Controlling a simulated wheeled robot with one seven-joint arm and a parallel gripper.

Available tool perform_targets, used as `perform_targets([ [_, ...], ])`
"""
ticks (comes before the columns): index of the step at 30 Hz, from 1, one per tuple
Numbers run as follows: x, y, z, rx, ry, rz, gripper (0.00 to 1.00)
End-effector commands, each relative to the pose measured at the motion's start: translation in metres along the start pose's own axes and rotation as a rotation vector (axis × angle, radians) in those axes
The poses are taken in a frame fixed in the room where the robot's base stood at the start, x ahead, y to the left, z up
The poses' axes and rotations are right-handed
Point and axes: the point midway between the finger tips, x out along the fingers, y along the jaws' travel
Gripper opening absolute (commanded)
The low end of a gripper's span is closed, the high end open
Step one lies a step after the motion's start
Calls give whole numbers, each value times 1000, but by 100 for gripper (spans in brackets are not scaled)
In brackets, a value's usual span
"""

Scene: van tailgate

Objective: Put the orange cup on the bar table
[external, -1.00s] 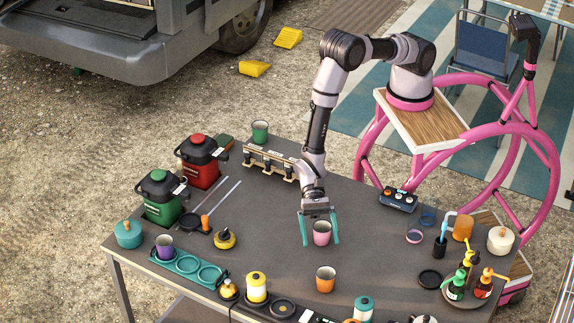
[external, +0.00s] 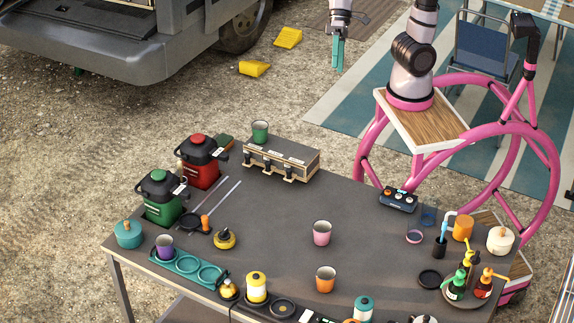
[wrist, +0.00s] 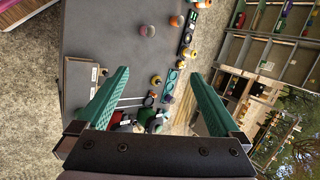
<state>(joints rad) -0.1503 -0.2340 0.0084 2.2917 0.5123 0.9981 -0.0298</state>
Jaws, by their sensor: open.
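The orange cup (external: 326,280) stands upright near the front middle of the dark grey table (external: 285,220). A pink cup (external: 322,233) stands just behind it. My gripper (external: 338,66) is raised high at the top of the external view, well away from both cups. In the wrist view my gripper (wrist: 157,75) has its two teal fingers wide apart with nothing between them. The orange cup (wrist: 176,21) and pink cup (wrist: 147,31) are small near the top of the wrist view.
Red (external: 201,160) and green (external: 161,197) dispensers stand at the table's left. A teal ring holder (external: 188,266) holds a purple cup (external: 164,246). Bottles (external: 457,284) crowd the right; the table's centre is clear.

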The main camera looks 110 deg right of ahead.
Motion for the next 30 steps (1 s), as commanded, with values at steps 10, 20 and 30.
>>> perform_targets([
  [10, -106, 97, 18, -282, 393, 177, 100],
  [20, -125, 120, 22, -336, 482, 234, 100],
  [30, -124, 119, 22, -336, 480, 232, 100],
])
